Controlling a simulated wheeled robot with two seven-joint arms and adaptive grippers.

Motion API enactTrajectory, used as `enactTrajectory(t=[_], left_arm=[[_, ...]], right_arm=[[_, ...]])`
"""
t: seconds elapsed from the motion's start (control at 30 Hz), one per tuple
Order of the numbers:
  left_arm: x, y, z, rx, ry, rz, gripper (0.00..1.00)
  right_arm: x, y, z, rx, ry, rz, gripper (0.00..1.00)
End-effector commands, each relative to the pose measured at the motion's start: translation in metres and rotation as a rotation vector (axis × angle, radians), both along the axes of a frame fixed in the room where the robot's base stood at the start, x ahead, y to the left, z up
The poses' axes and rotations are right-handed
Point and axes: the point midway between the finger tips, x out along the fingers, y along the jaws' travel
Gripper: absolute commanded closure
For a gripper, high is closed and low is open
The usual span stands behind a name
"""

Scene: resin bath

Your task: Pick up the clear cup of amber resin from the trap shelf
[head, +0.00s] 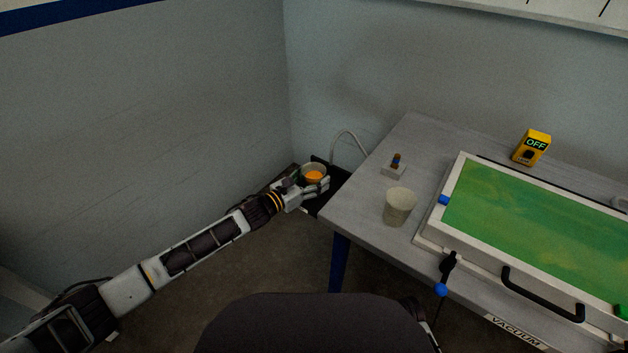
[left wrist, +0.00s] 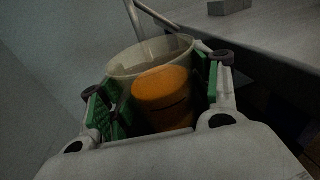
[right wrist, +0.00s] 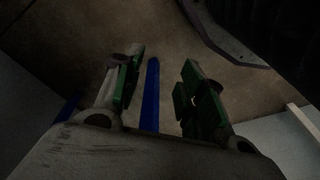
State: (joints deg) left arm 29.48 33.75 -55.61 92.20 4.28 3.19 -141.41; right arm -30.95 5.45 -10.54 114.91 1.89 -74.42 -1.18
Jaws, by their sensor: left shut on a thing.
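The clear cup of amber resin (head: 314,172) is at the far end of my left arm in the head view, beside the table's left end. My left gripper (head: 318,184) is shut on it, with a finger on each side. In the left wrist view the cup's clear rim (left wrist: 150,55) and the orange resin (left wrist: 162,92) show between the green finger pads. The dark trap shelf (head: 336,188) is partly hidden behind the gripper; I cannot tell whether the cup touches it. My right gripper (right wrist: 160,85) is open and empty above the floor in the right wrist view.
The grey table (head: 365,190) stands to the right, its left corner close to my left gripper. It bears an empty-looking translucent cup (head: 399,207), a small switch block (head: 394,168), a framed green bath (head: 540,225) and a yellow meter reading OFF (head: 532,147). A pale hose (head: 345,134) curves behind the shelf.

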Motion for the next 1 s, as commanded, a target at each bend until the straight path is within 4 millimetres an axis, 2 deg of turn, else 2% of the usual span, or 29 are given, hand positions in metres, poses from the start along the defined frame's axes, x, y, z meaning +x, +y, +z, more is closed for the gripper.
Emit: enactTrajectory(t=[0.17,0.37,1.0], left_arm=[[0.0,0.0,0.003,0.001,-0.001,0.0,0.61],[0.0,0.0,0.017,0.001,-0.002,-0.001,0.61],[0.0,0.0,0.089,0.002,-0.002,-0.001,0.61]], right_arm=[[0.0,0.0,0.0,0.0,0.0,0.0,0.6],[-0.002,-0.001,-0.003,-0.003,0.003,0.0,0.6],[-0.004,-0.013,-0.061,-0.021,-0.013,-0.011,0.6]])
